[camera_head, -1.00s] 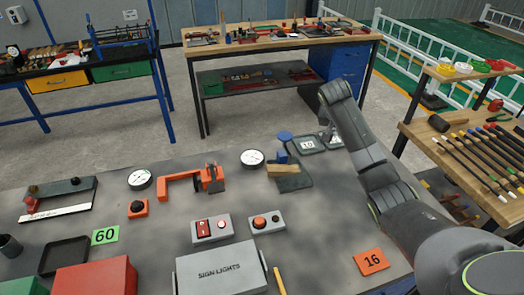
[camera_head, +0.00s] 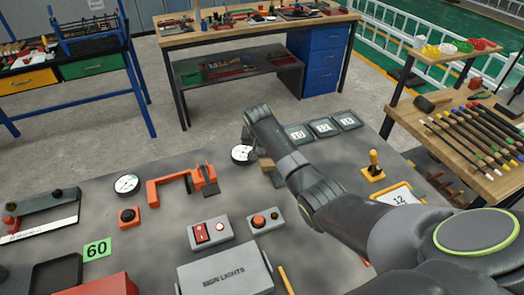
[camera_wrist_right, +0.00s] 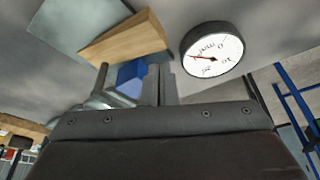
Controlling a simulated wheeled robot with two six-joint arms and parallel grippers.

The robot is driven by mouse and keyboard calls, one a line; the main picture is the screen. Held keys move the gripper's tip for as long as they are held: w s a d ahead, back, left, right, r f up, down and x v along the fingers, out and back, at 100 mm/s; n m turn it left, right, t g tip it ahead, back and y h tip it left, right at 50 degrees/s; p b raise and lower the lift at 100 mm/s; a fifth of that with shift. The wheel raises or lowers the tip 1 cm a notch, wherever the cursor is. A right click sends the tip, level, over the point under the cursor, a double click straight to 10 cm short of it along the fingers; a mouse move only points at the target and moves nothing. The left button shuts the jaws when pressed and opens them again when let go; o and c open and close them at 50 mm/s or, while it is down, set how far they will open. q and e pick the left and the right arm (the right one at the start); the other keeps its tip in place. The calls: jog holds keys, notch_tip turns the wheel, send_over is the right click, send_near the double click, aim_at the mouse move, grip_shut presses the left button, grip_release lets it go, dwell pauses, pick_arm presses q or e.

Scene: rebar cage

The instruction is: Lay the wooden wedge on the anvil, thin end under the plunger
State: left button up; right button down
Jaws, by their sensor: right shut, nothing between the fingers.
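The wooden wedge (camera_head: 267,165) lies on the grey bench top, partly hidden by my right arm. In the right wrist view the wedge (camera_wrist_right: 125,38) shows as a tan block beside a blue part (camera_wrist_right: 131,76). My right gripper (camera_head: 247,138) is at the wedge's far side, near the white dial (camera_head: 241,154). In the right wrist view its fingers (camera_wrist_right: 158,72) are together and empty, close to the blue part and apart from the wedge. An orange C-shaped frame (camera_head: 175,185) with a dark block stands left of the wedge. I cannot clearly identify the anvil or plunger. My left gripper is out of view.
Another dial (camera_head: 127,184) and an orange-based button (camera_head: 129,216) are on the left. Switch boxes (camera_head: 211,233) and the sign lights box (camera_head: 226,277) are in front. Numbered plates (camera_head: 323,127) and a yellow lever (camera_head: 374,165) are to the right.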

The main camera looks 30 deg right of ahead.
jog(key=shift+x, duration=0.8)
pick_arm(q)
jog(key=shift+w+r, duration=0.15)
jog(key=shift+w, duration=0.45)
pick_arm(e)
jog(key=shift+w+d+f, duration=0.15)
jog(key=shift+d+f, duration=0.05)
jog(key=shift+f, duration=0.3)
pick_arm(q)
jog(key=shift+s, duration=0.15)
